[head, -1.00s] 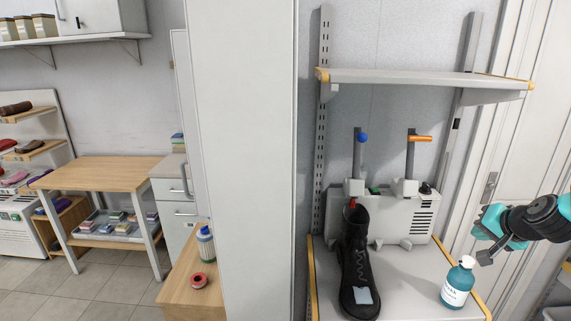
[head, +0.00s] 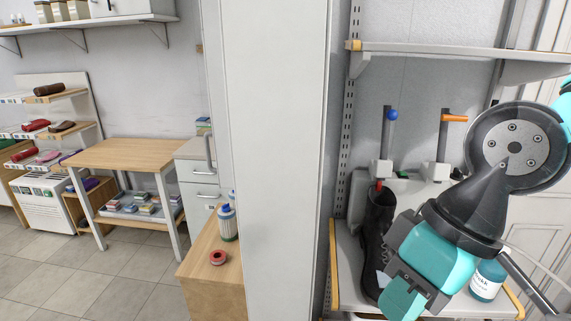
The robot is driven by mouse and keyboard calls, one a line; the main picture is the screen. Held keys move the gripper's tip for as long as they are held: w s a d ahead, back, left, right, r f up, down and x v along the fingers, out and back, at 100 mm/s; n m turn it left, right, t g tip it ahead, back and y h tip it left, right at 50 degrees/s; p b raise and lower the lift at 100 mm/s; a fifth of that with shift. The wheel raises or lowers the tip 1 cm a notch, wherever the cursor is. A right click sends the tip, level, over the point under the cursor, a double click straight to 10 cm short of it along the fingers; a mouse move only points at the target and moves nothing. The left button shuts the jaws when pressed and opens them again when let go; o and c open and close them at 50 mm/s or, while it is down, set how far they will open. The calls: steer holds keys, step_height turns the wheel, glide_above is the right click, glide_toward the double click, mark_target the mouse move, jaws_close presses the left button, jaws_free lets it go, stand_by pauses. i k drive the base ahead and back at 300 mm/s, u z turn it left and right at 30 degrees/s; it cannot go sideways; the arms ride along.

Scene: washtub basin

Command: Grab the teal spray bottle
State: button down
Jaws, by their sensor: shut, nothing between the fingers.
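The teal bottle (head: 487,281) with a white label stands upright on the lower shelf at the right. My arm hides its top and part of its left side. My gripper (head: 408,297) is in front of the shelf, left of the bottle in the picture. It points down and left and is shut with nothing in it. It appears apart from the bottle, but the depth between them is hard to tell.
A black boot (head: 376,235) stands left of the bottle, partly behind my gripper. A grey machine (head: 408,190) with two posts is behind it. An upper shelf (head: 440,50) hangs above. A white column (head: 285,150) stands left of the shelving.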

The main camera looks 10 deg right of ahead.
mark_target(489, 277)
steer(key=u, duration=2.45)
steer(key=k, duration=1.5)
steer(key=z, duration=2.25)
steer(key=i, duration=0.5)
steer(key=z, duration=0.05)
